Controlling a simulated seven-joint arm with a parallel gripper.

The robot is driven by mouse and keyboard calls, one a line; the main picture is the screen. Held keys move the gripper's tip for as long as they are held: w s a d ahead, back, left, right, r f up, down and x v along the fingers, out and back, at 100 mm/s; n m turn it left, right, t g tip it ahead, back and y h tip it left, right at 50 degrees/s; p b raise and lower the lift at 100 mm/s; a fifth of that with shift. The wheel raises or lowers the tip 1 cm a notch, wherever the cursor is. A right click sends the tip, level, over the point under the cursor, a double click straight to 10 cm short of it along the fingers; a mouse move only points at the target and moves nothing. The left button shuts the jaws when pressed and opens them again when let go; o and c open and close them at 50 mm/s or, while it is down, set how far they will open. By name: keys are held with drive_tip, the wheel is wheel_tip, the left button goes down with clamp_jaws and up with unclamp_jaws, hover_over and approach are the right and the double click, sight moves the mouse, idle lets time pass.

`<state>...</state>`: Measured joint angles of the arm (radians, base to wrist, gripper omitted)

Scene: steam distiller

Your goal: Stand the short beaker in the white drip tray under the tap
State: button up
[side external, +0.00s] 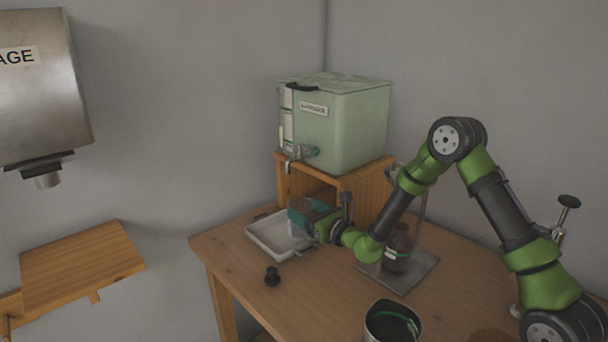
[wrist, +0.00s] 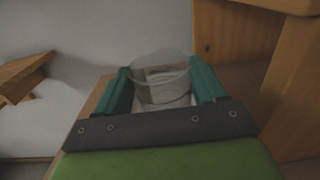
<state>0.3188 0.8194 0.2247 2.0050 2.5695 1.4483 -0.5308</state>
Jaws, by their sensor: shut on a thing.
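The white drip tray (side external: 268,240) lies on the wooden table below and in front of the tap (side external: 302,155). My gripper (side external: 303,213) reaches in from the right, low over the tray's right part. In the wrist view my gripper (wrist: 160,78) has its teal fingers on either side of the short beaker (wrist: 165,88), a clear, wide glass, and is shut on it. The beaker looks upright. In the side view my fingers mostly hide it. I cannot tell whether its base touches the tray.
The pale green distiller (side external: 345,125) stands on a wooden stand (side external: 365,190) just behind my gripper. A black stopper (side external: 272,276) lies in front of the tray. A brown bottle (side external: 398,250) on a grey stand base and a dark pot (side external: 392,322) stand to the right.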

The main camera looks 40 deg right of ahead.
sight(295, 204)
drive_tip(key=w, duration=0.6)
drive_tip(key=shift+d+f, duration=0.3)
drive_tip(key=shift+w+f, duration=0.15)
drive_tip(key=shift+f, duration=1.6)
drive_tip(key=shift+f, duration=0.2)
drive_tip(key=o, duration=1.1)
drive_tip(key=shift+c, duration=0.2)
drive_tip(key=shift+r, duration=0.15)
